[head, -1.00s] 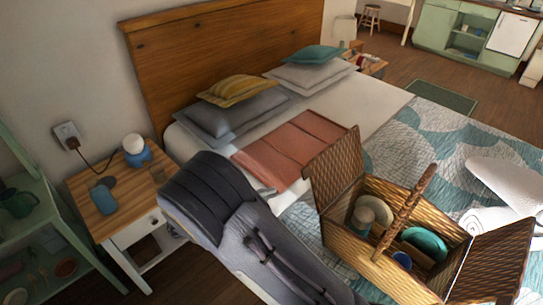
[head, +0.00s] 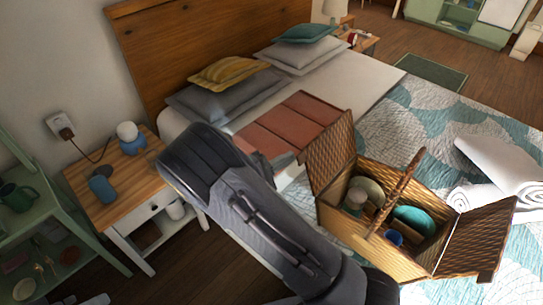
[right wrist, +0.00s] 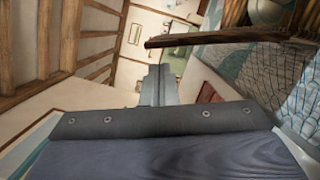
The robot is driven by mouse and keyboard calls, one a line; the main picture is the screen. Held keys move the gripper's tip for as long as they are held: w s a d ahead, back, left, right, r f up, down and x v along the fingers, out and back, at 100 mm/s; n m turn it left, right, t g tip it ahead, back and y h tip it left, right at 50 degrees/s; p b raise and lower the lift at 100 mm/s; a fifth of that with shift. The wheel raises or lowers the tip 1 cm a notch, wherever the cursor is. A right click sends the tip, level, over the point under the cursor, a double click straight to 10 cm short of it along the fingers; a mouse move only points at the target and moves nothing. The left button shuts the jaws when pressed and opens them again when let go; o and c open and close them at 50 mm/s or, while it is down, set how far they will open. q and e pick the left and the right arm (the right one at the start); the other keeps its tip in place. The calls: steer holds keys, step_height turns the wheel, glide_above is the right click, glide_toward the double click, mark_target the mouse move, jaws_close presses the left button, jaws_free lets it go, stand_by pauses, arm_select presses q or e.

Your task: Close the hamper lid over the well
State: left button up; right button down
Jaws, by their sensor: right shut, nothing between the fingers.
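The wicker hamper (head: 385,262) stands on the bed with its handle (head: 398,190) upright. Its left lid (head: 330,155) stands raised, and its right lid (head: 480,240) is tilted outward, so the well is open. Inside are a cream plate (head: 368,190), a teal bowl (head: 415,218) and a blue cup (head: 393,238). My right arm crosses the head view left of the hamper and mostly hides its gripper. In the right wrist view my right gripper (right wrist: 158,85) is shut and empty, below a dark wooden bar with wicker behind it. My left gripper is not in view.
White rolled towels (head: 500,175) lie right of the hamper. A folded pink blanket (head: 290,125) and pillows (head: 230,72) lie toward the headboard (head: 200,40).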

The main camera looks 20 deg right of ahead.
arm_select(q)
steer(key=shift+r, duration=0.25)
arm_select(e)
steer(key=shift+s+d+r, duration=0.15)
steer(key=shift+s+d, duration=0.05)
steer(key=shift+s, duration=0.25)
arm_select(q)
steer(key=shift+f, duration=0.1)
arm_select(e)
steer(key=shift+s, duration=0.1)
